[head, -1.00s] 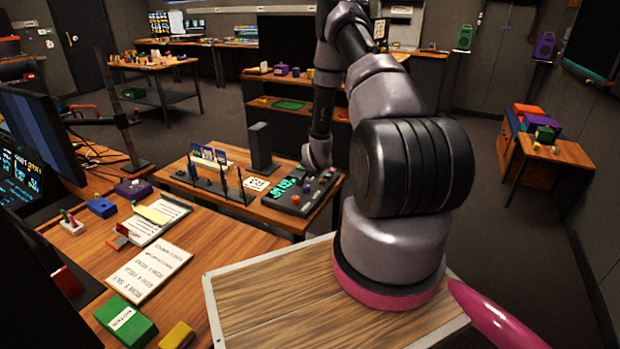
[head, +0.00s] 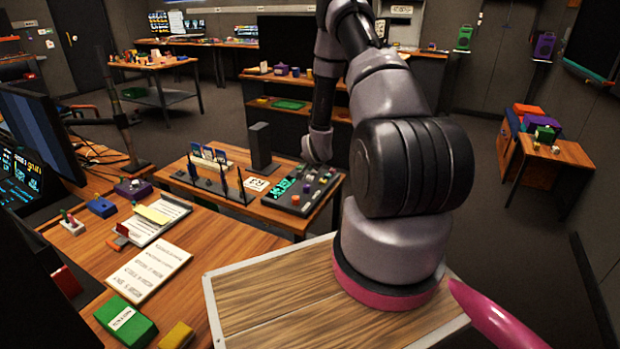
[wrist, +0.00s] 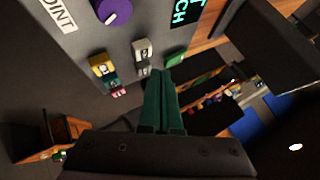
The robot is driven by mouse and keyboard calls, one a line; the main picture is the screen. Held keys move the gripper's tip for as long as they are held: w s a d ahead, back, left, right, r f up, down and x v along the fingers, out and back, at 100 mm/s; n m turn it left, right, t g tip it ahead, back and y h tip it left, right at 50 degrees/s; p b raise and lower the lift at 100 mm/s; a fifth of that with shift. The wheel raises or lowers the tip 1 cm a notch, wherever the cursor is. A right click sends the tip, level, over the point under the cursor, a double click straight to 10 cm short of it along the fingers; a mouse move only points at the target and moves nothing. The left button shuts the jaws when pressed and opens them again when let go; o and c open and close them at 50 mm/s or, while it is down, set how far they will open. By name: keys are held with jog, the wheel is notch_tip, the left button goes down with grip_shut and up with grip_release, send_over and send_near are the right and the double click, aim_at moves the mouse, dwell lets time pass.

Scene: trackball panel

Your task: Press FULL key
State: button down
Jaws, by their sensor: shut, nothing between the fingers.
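The dark control panel (head: 290,205) lies on the small table, with a green lit display (head: 283,187) and several keys and knobs. In the wrist view the grey panel face (wrist: 95,42) shows a purple knob (wrist: 113,11), a yellow key (wrist: 102,66), a teal key (wrist: 112,80), a pink key (wrist: 119,92), pale grey keys (wrist: 142,52) and a green key (wrist: 176,57). No FULL label is readable, so I cannot tell which key it is. My gripper (wrist: 163,72) is shut and empty, its dark green fingers near the grey and green keys; contact is unclear. The arm's end is above the panel's far edge.
A black upright box (head: 260,146) and a rack of thin dark posts (head: 222,180) stand left of the panel. The wooden desk (head: 225,238) in front carries papers and small blocks. Open floor lies right of the small table.

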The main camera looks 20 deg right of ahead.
jog(key=shift+r, duration=2)
notch_tip(320, 180, up, 16)
jog(key=n, duration=0.2)
send_over(310, 178)
jog(key=a, duration=0.4)
jog(key=s+a+r+n+y, duration=0.1)
jog(key=s+a+r, duration=0.15)
jog(key=r, duration=0.45)
jog(key=s+a+r+n+y, duration=0.1)
jog(key=s+a+r, duration=0.1)
jog(key=s+r, duration=0.35)
jog(key=s+a+r+n+y, duration=0.1)
jog(key=s+a+r, duration=0.2)
jog(key=s, duration=0.6)
jog(key=s+a+r+n+g, duration=0.1)
jog(key=s+a+r, duration=0.2)
jog(key=s+r, duration=0.4)
jog(key=s+a+r+n+y, duration=0.1)
jog(key=s+r, duration=0.5)
jog(key=s, duration=0.6)
jog(key=shift+a+n+g+y, duration=0.3)
jog(key=shift+a+n, duration=0.3)
jog(key=shift+a, duration=0.55)
